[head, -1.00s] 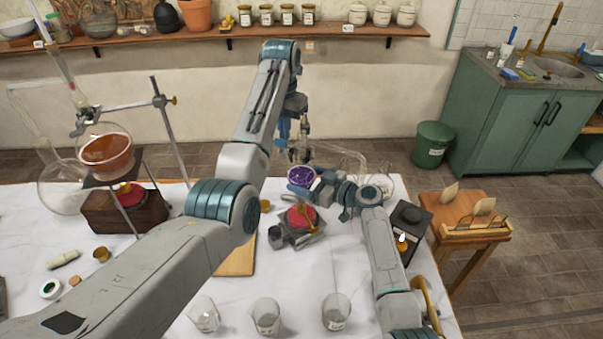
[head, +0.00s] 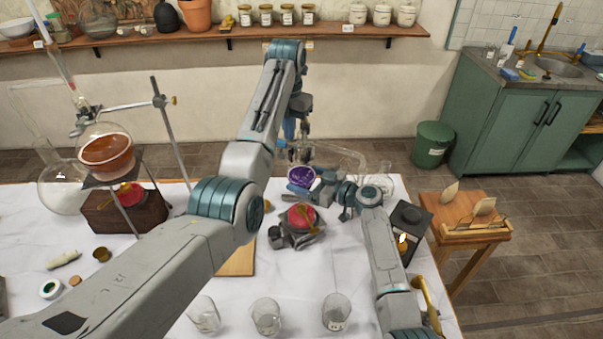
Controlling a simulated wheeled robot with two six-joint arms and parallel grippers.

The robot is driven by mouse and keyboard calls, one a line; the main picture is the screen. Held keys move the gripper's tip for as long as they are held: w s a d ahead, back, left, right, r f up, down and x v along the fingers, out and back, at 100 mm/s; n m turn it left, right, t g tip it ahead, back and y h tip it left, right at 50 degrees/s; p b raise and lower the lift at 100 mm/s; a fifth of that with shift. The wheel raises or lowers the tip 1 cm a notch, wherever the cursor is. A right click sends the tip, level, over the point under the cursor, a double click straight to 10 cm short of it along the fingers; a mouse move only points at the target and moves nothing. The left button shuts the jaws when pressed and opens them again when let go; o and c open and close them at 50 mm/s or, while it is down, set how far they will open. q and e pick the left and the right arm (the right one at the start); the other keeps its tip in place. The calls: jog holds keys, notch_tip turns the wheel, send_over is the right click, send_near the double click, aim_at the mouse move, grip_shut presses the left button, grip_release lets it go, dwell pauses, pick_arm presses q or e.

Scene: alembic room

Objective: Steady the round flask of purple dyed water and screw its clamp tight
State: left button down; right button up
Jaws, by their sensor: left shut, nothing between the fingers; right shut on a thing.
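The round flask of purple dyed water (head: 301,177) is in the middle of the head view, above a small burner with a red top (head: 301,216). My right gripper (head: 314,184) reaches it from the right and is shut on it, the fingers partly hidden against the glass. My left gripper (head: 293,152) is higher, just above the flask by its neck, and is shut with nothing in it. The flask's clamp and its screw are too small and too covered by my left gripper to make out clearly.
Several empty beakers, one a glass beaker (head: 266,317), line the table's front. A dark lantern (head: 408,222) stands close right of my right arm.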

pick_arm(q)
notch_tip(320, 180, up, 6)
dwell(0.5)
jog(key=shift+w+a+f, duration=0.25)
jog(key=shift+a+f, duration=0.1)
jog(key=shift+f, duration=0.65)
jog(key=shift+w+a+f, duration=0.3)
jog(key=shift+f, duration=0.7)
jog(key=shift+w+a+f, duration=0.25)
jog(key=shift+a+f, duration=0.1)
jog(key=shift+f, duration=0.65)
jog(key=shift+s, duration=0.6)
jog(key=shift+s+d, duration=0.4)
jog(key=shift+d, duration=0.3)
jog(key=shift+w+d, duration=0.1)
